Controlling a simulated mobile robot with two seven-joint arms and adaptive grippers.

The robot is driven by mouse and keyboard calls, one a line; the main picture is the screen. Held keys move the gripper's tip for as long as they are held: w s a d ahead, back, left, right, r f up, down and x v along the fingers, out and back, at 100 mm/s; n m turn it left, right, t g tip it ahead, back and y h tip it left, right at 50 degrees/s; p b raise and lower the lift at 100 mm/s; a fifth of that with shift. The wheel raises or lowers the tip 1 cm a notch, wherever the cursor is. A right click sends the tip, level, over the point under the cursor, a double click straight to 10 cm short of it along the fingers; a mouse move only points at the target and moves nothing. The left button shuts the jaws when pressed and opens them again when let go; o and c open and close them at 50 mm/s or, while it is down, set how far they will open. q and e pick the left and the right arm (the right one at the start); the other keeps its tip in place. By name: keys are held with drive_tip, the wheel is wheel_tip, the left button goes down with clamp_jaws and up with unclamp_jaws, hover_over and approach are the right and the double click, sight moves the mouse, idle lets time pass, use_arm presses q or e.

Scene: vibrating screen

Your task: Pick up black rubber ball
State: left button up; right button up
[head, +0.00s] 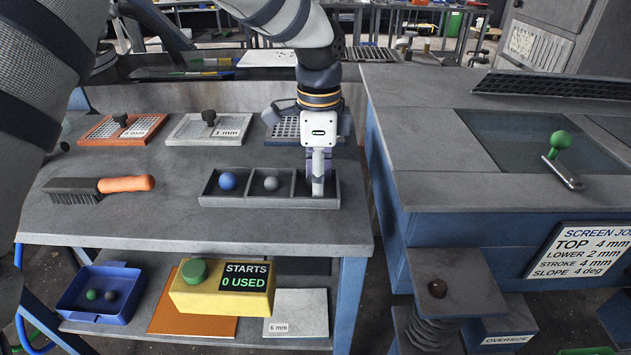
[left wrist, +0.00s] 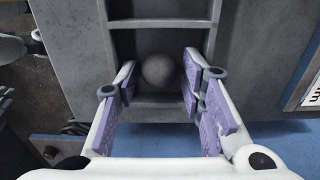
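A three-compartment tray (head: 213,200) stands on the grey bench. Its left compartment holds a blue ball (head: 228,181) and its middle one a grey ball (head: 271,183). My left gripper (head: 318,188) points down into the right compartment and covers most of it in the head view. In the left wrist view a dark grey to black ball (left wrist: 159,71) lies in the end compartment. The open fingers of my left gripper (left wrist: 157,68) stand on either side of this ball, with gaps visible. This ball is hidden in the head view. My right gripper is not in view.
A brush with an orange handle (head: 126,184) lies on the left of the bench. Framed screens, including the 1 mm screen (head: 187,138), lie behind the tray. The vibrating screen machine (head: 420,135) stands close on the right. Bare bench lies in front of the tray.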

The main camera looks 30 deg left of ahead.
use_arm(q)
drive_tip(key=c, duration=0.6)
drive_tip(key=shift+r, duration=0.15)
